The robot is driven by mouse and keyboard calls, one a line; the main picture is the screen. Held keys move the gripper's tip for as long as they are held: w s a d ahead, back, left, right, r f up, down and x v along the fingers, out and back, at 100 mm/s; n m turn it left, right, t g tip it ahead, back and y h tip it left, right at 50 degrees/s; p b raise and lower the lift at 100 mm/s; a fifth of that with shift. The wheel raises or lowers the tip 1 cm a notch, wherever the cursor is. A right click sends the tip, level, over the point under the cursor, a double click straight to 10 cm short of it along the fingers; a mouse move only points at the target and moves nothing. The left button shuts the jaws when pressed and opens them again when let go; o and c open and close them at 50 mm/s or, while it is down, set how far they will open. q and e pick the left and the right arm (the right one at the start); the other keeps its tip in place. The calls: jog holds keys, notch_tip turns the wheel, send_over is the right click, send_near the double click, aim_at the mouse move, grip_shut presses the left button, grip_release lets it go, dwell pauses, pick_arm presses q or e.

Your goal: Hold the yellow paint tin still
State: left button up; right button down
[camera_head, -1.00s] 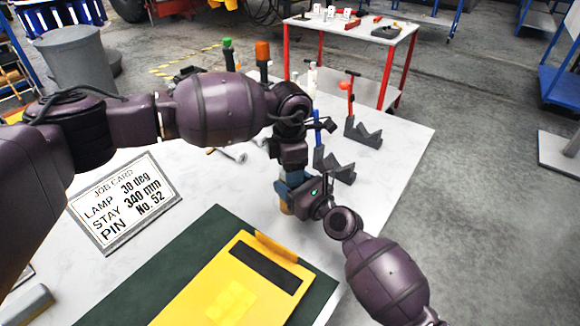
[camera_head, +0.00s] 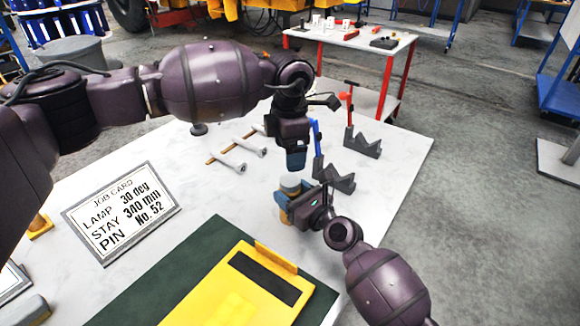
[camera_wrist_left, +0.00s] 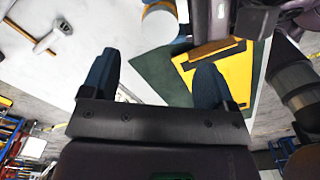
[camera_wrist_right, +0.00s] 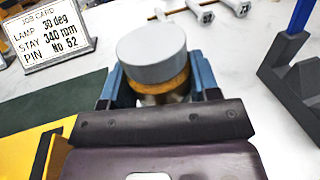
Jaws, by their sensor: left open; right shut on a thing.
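The yellow paint tin (camera_head: 291,183) has a pale grey top and stands upright on the table. My right gripper (camera_head: 283,203) is shut around its sides. The right wrist view shows the grey lid (camera_wrist_right: 152,50) and a yellow band (camera_wrist_right: 160,85) between the two blue fingers, with the lower part hidden. My left gripper (camera_head: 296,165) is open and empty, above the tin and apart from it. In the left wrist view the tin (camera_wrist_left: 159,22) lies beyond the spread fingers.
A yellow board (camera_head: 235,295) lies on a dark green mat (camera_head: 165,275) in front. A job card (camera_head: 122,212) is at left. Several bolt-like pieces (camera_head: 228,163) lie behind the tin. Grey V-shaped blocks (camera_head: 336,178) with blue and red levers stand at right. The right table edge is clear.

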pick_arm(q)
jog(key=shift+r, duration=1.95)
jog(key=shift+a, duration=0.1)
pick_arm(e)
jog(key=shift+c, duration=1.4)
grip_release()
pick_arm(q)
jog(key=shift+w, duration=0.1)
jog(key=shift+r, duration=0.3)
pick_arm(e)
jog(key=v, duration=1)
jog(key=shift+s+d, duration=0.25)
jog(key=shift+s, duration=0.1)
jog(key=shift+s, duration=0.1)
